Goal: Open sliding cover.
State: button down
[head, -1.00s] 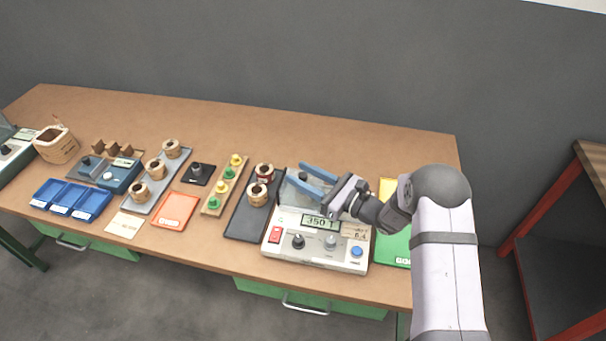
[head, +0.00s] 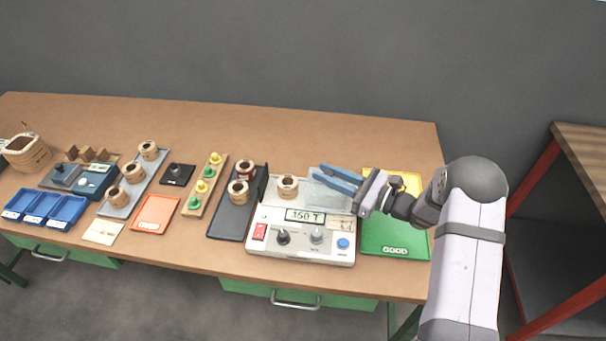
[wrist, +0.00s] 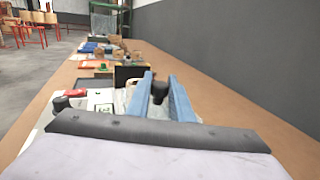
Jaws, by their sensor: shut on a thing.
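The sliding cover (head: 325,200) is a clear panel on the right part of the top of the white tester (head: 300,247). My gripper (head: 322,175) has blue fingers and is at the cover's back edge. It is shut on the cover's dark knob (wrist: 159,90), which shows between the fingers in the wrist view. A coil (head: 288,186) stands uncovered on the tester, left of the cover. The tester's display reads 350 T.
A green and yellow tray (head: 395,238) lies right of the tester. A dark tray (head: 228,222) with two coils is on its left. A peg board (head: 205,188) and an orange tray (head: 155,214) lie further left. Bare table lies behind.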

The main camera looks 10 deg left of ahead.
jog(key=shift+d, duration=0.65)
jog(key=c, duration=1.6)
grip_release()
jog(key=shift+a, duration=0.1)
jog(key=b+v, duration=0.1)
jog(key=v, duration=0.5)
jog(key=shift+b, duration=0.4)
jog(key=shift+s+d, duration=0.25)
jog(key=shift+d, duration=0.4)
